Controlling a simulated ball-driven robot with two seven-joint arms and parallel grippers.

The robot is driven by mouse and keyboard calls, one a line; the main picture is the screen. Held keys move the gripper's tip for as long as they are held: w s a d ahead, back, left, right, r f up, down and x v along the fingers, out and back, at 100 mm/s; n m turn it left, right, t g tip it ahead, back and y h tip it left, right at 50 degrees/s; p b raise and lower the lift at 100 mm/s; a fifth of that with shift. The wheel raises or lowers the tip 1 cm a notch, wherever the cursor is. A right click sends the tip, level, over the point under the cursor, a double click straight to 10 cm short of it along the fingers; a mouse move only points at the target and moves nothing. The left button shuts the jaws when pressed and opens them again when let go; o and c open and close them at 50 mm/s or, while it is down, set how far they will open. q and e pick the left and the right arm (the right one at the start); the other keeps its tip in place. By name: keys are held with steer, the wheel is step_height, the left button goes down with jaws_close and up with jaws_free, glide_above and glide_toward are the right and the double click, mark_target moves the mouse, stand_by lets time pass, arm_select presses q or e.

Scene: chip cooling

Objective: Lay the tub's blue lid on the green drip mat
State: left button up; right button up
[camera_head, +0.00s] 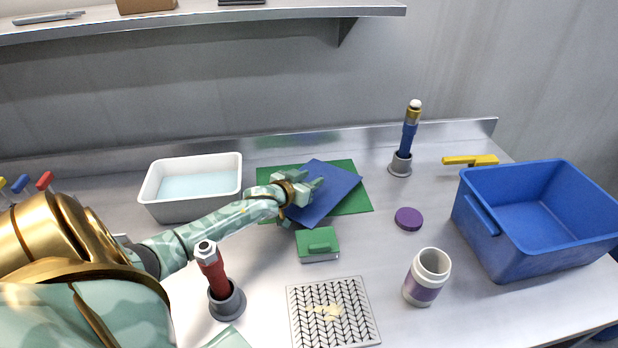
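The flat blue lid (333,190) is over the green drip mat (357,203), turned at an angle to it. Its near corner reaches past the mat's front edge. I cannot tell whether it rests on the mat or is just above it. My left gripper (303,200) is at the lid's left side, with one finger over the lid and the other near its lower left corner. The arm and fingers hide part of the lid, and I cannot tell whether they grip it. The white tub (177,210) stands uncovered to the left, pale blue inside. My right gripper is not in view.
A green-topped block (318,245) sits just in front of the mat. A patterned plate (300,320), white jar (427,275), purple disc (408,219) and blue crate (500,240) stand nearby. Upright tools stand in holders, one red (213,270) and one blue (408,140). A shelf (250,14) hangs above.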

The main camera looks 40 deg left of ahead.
arm_select(q)
steer(key=shift+r, duration=0.4)
steer(key=p+v, duration=0.2)
steer(key=v, duration=0.5)
steer(key=shift+s+r+p, duration=0.15)
steer(key=shift+s+p, duration=0.1)
steer(key=shift+p, duration=0.1)
